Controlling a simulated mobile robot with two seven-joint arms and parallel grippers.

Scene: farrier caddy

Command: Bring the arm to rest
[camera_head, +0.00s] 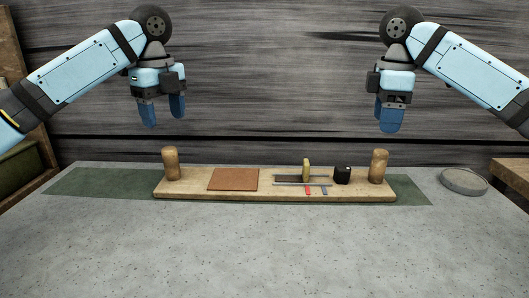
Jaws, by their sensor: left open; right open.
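My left gripper (162,112) hangs in the air at upper left, fingers pointing down and apart, open and empty. It is above the left end of the wooden caddy board (200,193). My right gripper (391,118) hangs at upper right above the board's right end. It is open and seems empty; its fingers overlap in this view. Neither gripper touches anything. The board carries a wooden post (171,164) at its left end and another post (378,166) at its right end.
On the board are a brown pad (233,180), an upright yellowish piece (306,170), a black block (342,175) and small red (308,190) and blue (324,190) strips. The board lies on a green mat (90,183). A round grey dish (464,182) sits right. The front counter (265,250) is clear.

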